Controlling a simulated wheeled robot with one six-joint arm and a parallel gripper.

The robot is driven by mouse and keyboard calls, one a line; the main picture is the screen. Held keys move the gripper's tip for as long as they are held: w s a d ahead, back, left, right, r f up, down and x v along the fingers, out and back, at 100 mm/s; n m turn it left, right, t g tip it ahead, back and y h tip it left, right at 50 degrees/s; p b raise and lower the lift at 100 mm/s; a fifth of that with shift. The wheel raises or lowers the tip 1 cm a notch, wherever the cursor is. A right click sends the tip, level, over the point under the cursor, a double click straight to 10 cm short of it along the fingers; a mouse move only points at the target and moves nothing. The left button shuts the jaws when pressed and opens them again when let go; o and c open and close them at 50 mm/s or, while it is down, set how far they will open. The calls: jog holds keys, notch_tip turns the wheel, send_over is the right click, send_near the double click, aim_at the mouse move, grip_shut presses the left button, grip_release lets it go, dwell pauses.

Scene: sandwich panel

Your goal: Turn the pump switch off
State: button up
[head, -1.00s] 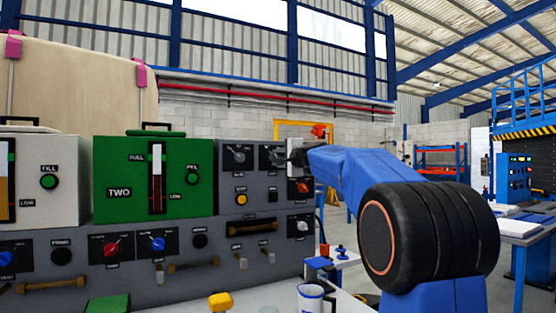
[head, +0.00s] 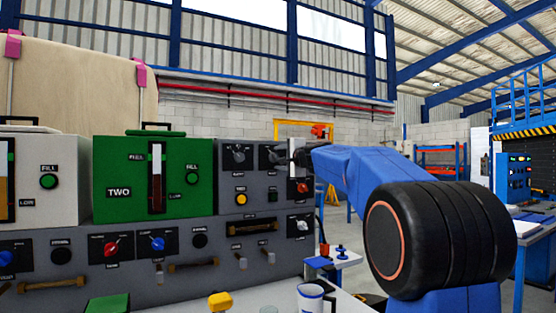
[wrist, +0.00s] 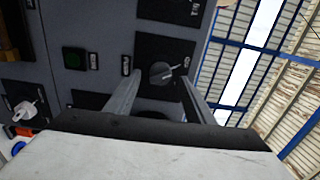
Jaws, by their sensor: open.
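A grey rotary knob (wrist: 160,73) on a dark plate lies between and beyond my fingertips in the wrist view. Its label is too small to read, so I cannot tell whether it is the pump switch. In the head view a dark switch plate (head: 270,156) at the panel's upper right is beside my gripper (head: 299,157), which partly covers that area. My gripper also shows in the wrist view (wrist: 161,80), its two fingers apart with nothing between them. Contact with the knob cannot be made out.
The grey panel (head: 250,207) carries several knobs and buttons, including a red knob (head: 303,187) and a white knob (head: 302,226) below my gripper. A green button (wrist: 74,59) shows in the wrist view. A green gauge box (head: 125,165) stands to the left.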

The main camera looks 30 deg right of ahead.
jog(key=s, duration=1.5)
jog(key=shift+s, duration=0.3)
jog(key=s+a+f+n+g+y, duration=0.2)
jog(key=s+a+f+n+g, duration=0.4)
jog(key=a+f, duration=0.5)
jog(key=s+a+f+n+g+y, duration=0.1)
jog(key=s+a+f+n, duration=0.3)
jog(key=s+a+f, duration=0.65)
jog(key=s+f+n+g+h, duration=0.1)
jog(key=s+f+n+g, duration=0.2)
jog(key=s+f, duration=0.7)
jog(key=s+d+f+n+g+h, duration=0.1)
jog(key=s+f+n+g+h, duration=0.1)
jog(key=s+f, duration=0.8)
notch_tip(320, 180, down, 8)
jog(key=n+g, duration=0.1)
jog(key=n, duration=0.1)
jog(key=shift+s+d+f+n, duration=0.25)
jog(key=shift+s+n, duration=0.15)
